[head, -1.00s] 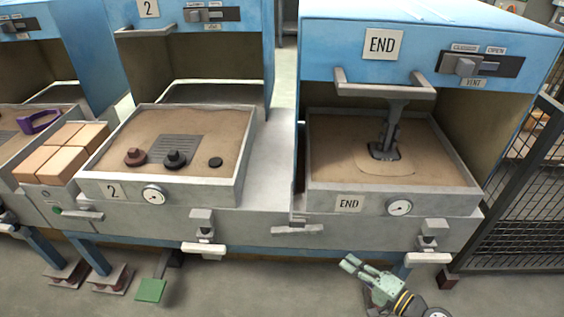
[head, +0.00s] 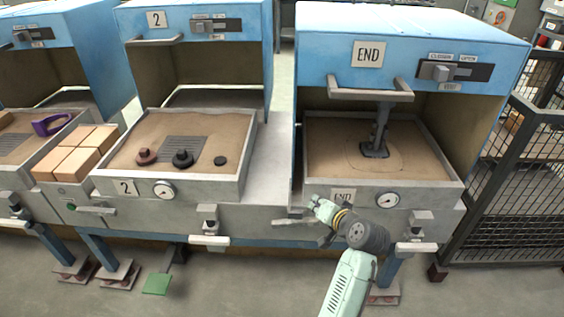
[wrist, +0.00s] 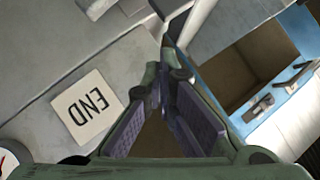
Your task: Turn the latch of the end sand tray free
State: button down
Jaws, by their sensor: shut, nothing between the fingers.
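The end sand tray (head: 450,192) stands at the right in the head view, under the blue END hood. A grey lever (head: 289,221), which looks like its latch, lies about level below the tray's front left corner. My gripper (head: 316,203) is shut and empty, just above and right of this lever. I see no clear contact. The gripper and wrist hide the lever's right part and some of the END label (head: 342,193). In the wrist view the shut fingers (wrist: 161,68) are beside the END label (wrist: 90,108); the lever cannot be made out surely there.
A dial gauge (head: 388,200) and a bracket with a pale handle (head: 416,248) are on the tray's front, right of my wrist. A bar handle (head: 355,95) hangs from the hood above. A mesh fence (head: 500,190) bounds the right. Tray 2 (head: 245,165) stands left.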

jog(key=w+a+r+n+t+h+b, duration=0.1)
jog(key=w+a+r+n+t, duration=0.25)
jog(key=a+r, duration=0.8)
jog(key=s+d+f+n+h+b, duration=0.1)
jog(key=s+d+f+h+b, duration=0.45)
jog(key=s+d+f, duration=0.65)
jog(key=p, duration=0.2)
send_over(295, 221)
jog(key=s+d, duration=0.1)
jog(key=d, duration=0.3)
notch_tip(295, 221, down, 3)
jog(key=shift+s+d+f, duration=0.1)
jog(key=shift+d+f, duration=0.1)
jog(key=shift+f, duration=0.55)
jog(key=shift+s+d+f, duration=0.1)
jog(key=shift+d+f, duration=0.05)
jog(key=shift+f, duration=0.55)
jog(key=shift+d+f, duration=0.2)
jog(key=shift+f, duration=0.55)
